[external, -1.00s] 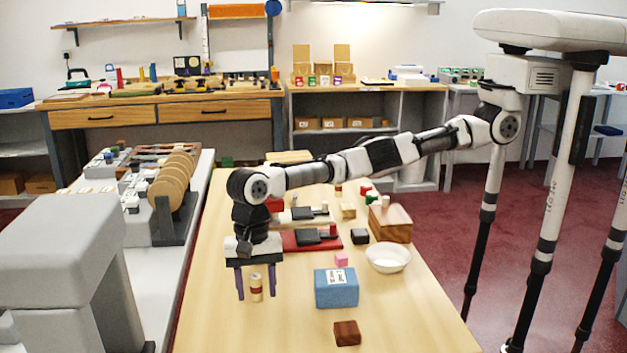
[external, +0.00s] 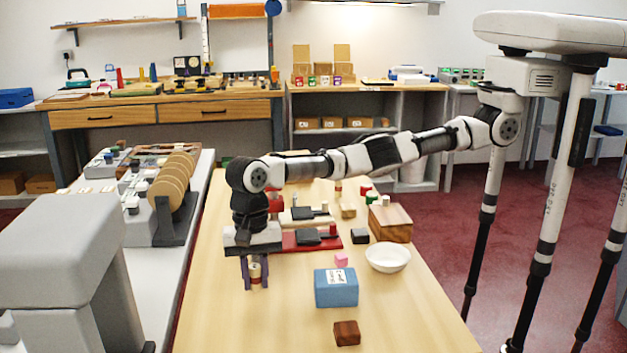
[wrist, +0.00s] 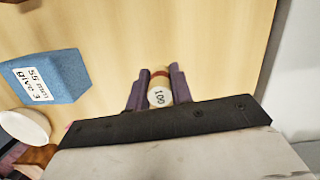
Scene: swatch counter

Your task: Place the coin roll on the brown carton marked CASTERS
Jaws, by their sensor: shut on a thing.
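The coin roll (external: 255,271), a pale cylinder with a red band, is between the fingers of my gripper (external: 255,274) near the left side of the wooden table. In the wrist view the coin roll (wrist: 159,94) shows its round end, marked 100, and my gripper (wrist: 158,88) is shut on it, one purple finger on each side. I can read no CASTERS mark. A brown box (external: 397,226) stands at the table's right side, and a smaller brown block (external: 347,333) lies near the front; neither shows a readable label.
A blue box (external: 336,288) with a white label and a white bowl (external: 388,258) are right of my gripper. A red tray (external: 323,241), a black block (external: 360,236) and a pink cube (external: 341,260) lie behind. The table's front left is clear. Small brown cartons (external: 307,123) sit on the back shelf.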

